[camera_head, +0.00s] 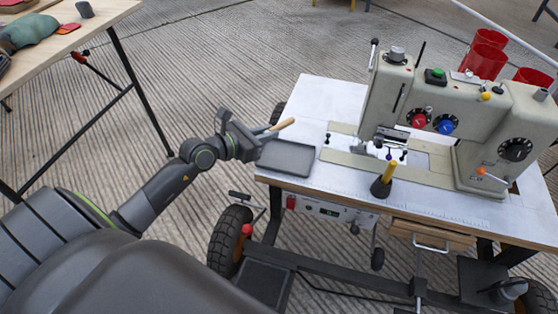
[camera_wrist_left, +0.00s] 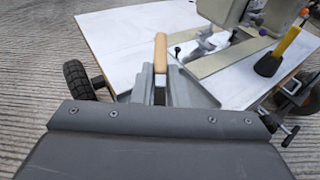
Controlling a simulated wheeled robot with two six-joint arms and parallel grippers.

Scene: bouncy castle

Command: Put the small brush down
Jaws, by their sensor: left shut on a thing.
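The small brush (camera_head: 283,124) has a pale wooden handle. My left gripper (camera_head: 258,132) is shut on it above the left edge of the white-topped table. In the left wrist view the brush handle (camera_wrist_left: 160,52) points away from me, and dark bristles show below it, partly hidden by the gripper. A shallow grey tray (camera_head: 268,166) lies at the table's left front corner, just below and right of the gripper; it also shows in the wrist view (camera_wrist_left: 198,92). I cannot tell whether the brush touches the tray. My right gripper is not in view.
A cream sewing machine (camera_head: 480,130) fills the right of the wheeled table (camera_head: 320,100). A black cone with a yellow top (camera_head: 383,183) stands near the front edge. Red cups (camera_head: 485,55) stand behind. Bare white tabletop lies behind the tray. Another table (camera_head: 75,35) is at upper left.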

